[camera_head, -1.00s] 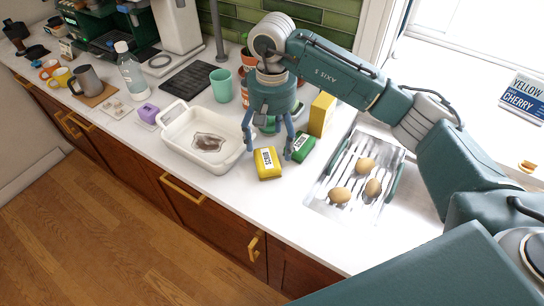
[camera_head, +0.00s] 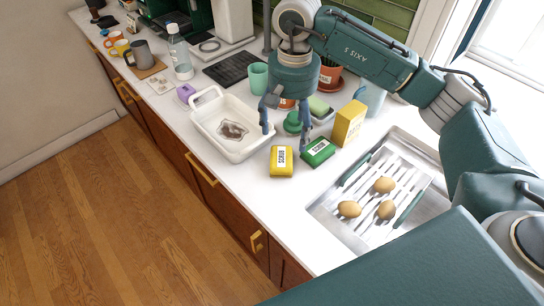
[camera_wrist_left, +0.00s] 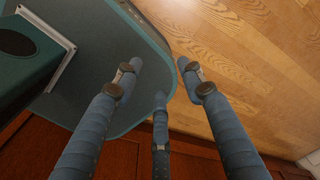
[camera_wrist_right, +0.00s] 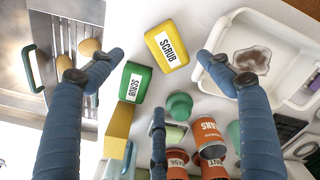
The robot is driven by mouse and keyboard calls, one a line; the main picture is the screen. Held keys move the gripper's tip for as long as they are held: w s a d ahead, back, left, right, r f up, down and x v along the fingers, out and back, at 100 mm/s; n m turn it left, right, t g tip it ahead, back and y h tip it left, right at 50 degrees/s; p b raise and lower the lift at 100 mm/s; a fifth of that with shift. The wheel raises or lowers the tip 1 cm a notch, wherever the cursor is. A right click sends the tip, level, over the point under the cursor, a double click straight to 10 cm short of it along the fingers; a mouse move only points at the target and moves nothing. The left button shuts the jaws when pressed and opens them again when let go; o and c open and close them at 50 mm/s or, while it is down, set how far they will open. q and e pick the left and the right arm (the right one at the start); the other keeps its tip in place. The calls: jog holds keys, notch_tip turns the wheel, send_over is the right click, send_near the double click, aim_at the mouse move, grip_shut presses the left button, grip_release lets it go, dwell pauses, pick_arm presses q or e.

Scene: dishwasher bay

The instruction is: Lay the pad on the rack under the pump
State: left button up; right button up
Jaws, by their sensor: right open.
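A yellow SCRUB pad (camera_head: 282,161) and a green SCRUB pad (camera_head: 318,152) lie side by side on the white counter. Both also show in the right wrist view, yellow (camera_wrist_right: 167,46) and green (camera_wrist_right: 135,82). My right gripper (camera_head: 286,137) is open and empty, above and just behind the two pads. A slatted metal rack (camera_head: 368,178) with green handles sits over the sink at the right, with three brown potato-like items on it. I cannot make out a pump for certain. My left gripper (camera_wrist_left: 160,68) is open and empty over the floor, seen only in the left wrist view.
A white dish (camera_head: 204,124) with a brown stain stands left of the pads. A yellow box (camera_head: 349,122), a light-green sponge (camera_head: 319,106) and a green round-topped object (camera_head: 292,123) stand behind them. Bare counter lies in front of the pads.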

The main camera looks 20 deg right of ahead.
jog(key=f, duration=0.1)
jog(key=p, duration=0.2)
send_over(286, 157)
jog(key=f, duration=0.4)
jog(key=shift+a+f, duration=0.2)
jog(key=shift+f, duration=0.15)
jog(key=shift+d+f, duration=0.1)
jog(key=shift+f, duration=0.15)
notch_tip(286, 157, down, 4)
jog(key=p, duration=0.2)
jog(key=shift+d+r+p, duration=0.15)
jog(key=shift+r+p, duration=0.05)
jog(key=shift+p, duration=0.15)
jog(key=shift+f, duration=0.55)
pick_arm(q)
jog(key=r, duration=0.1)
jog(key=w+r, duration=0.1)
jog(key=r, duration=0.1)
jog(key=w+a+r, duration=0.1)
jog(key=r, duration=0.1)
jog(key=shift+w+a, duration=0.1)
pick_arm(e)
jog(key=c, duration=1)
jog(key=shift+r, duration=0.1)
